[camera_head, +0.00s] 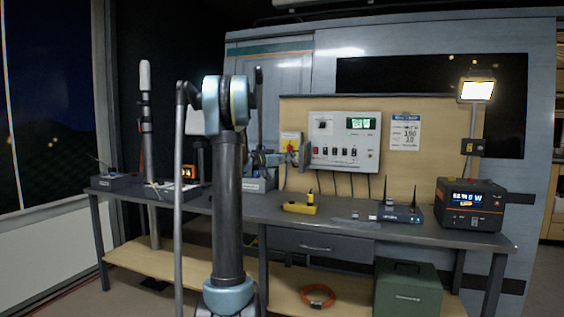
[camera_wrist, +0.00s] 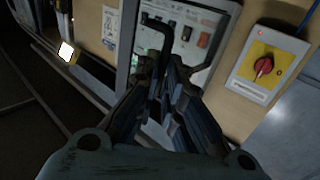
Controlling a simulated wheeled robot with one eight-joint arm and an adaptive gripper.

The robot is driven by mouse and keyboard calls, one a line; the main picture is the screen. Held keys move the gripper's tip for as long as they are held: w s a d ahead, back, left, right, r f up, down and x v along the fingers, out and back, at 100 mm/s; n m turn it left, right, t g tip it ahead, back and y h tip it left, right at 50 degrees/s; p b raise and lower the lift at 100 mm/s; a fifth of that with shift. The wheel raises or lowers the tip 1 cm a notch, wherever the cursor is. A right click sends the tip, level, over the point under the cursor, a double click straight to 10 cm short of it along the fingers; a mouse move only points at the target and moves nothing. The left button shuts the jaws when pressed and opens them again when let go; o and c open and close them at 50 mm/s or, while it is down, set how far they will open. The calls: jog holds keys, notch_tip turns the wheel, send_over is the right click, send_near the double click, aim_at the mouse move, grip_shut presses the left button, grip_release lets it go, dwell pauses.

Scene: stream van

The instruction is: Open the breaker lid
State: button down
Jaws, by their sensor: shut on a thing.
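The white breaker panel (camera_head: 343,139) is on the wooden backboard above the bench, with a row of dark switches and a green display. Part of it shows close up in the wrist view (camera_wrist: 205,22), with dark and orange-brown switches. My gripper (camera_head: 298,152) is at the panel's left edge. In the wrist view my gripper's fingers (camera_wrist: 168,72) are closed together at a dark, bent handle (camera_wrist: 157,36) in front of the panel, which appears to belong to the breaker lid. The fingers hide the grip point and much of the panel. The lid's exact angle is unclear.
A red rotary switch (camera_wrist: 263,66) on a yellow plate is right of my gripper in the wrist view. A yellow tool (camera_head: 299,208), a router (camera_head: 400,213) and an orange-black power unit (camera_head: 470,205) stand on the bench (camera_head: 340,222). A lit lamp (camera_head: 477,91) stands at right.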

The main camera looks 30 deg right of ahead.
jog(key=shift+w+a, duration=0.15)
jog(key=shift+w, duration=0.4)
jog(key=c, duration=1.7)
grip_release()
jog(key=shift+a, duration=0.2)
jog(key=a, duration=0.7)
jog(key=s+a, duration=0.1)
jog(key=a, duration=0.3)
jog(key=shift+a+f, duration=0.1)
jog(key=shift+a, duration=0.25)
